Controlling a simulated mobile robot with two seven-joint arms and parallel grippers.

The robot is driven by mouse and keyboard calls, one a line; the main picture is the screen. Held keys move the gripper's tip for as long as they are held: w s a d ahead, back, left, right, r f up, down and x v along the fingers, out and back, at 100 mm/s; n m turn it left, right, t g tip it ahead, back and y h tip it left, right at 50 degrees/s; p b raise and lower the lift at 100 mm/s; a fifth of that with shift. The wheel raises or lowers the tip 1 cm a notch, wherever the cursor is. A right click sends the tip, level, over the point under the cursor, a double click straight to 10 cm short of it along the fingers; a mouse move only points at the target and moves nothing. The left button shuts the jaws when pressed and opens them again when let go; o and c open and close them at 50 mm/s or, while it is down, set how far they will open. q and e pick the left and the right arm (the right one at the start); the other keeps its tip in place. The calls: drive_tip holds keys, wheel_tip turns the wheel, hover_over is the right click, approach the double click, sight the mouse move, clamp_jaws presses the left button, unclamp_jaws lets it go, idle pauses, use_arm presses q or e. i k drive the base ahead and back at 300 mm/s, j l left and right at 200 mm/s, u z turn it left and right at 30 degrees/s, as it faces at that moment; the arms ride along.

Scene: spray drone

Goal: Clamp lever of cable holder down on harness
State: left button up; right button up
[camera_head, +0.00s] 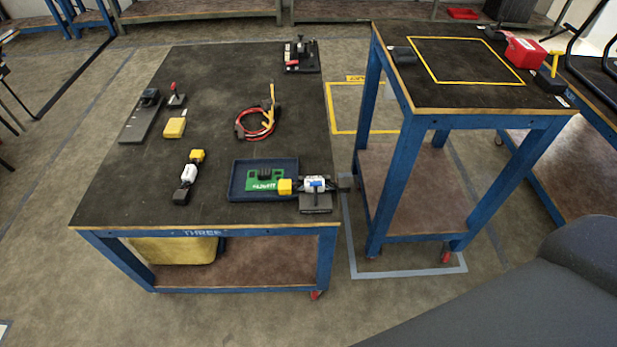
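A coiled harness (256,124) of red and black cables, with a yellow part sticking up, lies in the middle of the long black-topped table. A small black fixture (176,98) with an upright red-tipped lever stands apart from it, to the left. A larger black fixture (301,58) with a red part stands at the table's far right corner. I cannot tell which fixture is the cable holder, or whether any cable lies in either. No cable visibly joins the coil to them. Neither of my grippers is in view.
The long table (210,75) also bears a blue tray (238,188) with a green board, a yellow-and-white connector piece (188,174), a yellow block (175,128) and a dark device (143,118). A taller table (460,96) with a yellow outline stands to the right.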

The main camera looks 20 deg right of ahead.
sight(315, 184)
drive_tip(key=l+u, duration=0.15)
drive_tip(key=u, duration=0.2)
drive_tip(key=l+u, duration=0.15)
drive_tip(key=u, duration=0.15)
drive_tip(key=l+u, duration=0.15)
drive_tip(key=u, duration=0.2)
drive_tip(key=k+l+u, duration=0.25)
drive_tip(key=l, duration=0.15)
drive_tip(key=k+l+u, duration=0.3)
drive_tip(key=k+l, duration=0.2)
drive_tip(key=l, duration=0.2)
drive_tip(key=k+l+u, duration=0.1)
drive_tip(key=k+l, duration=0.15)
drive_tip(key=l, duration=0.15)
drive_tip(key=k+l, duration=0.25)
drive_tip(key=l, duration=0.15)
drive_tip(key=k+l+u, duration=0.1)
drive_tip(key=l, duration=0.25)
drive_tip(key=k, duration=0.1)
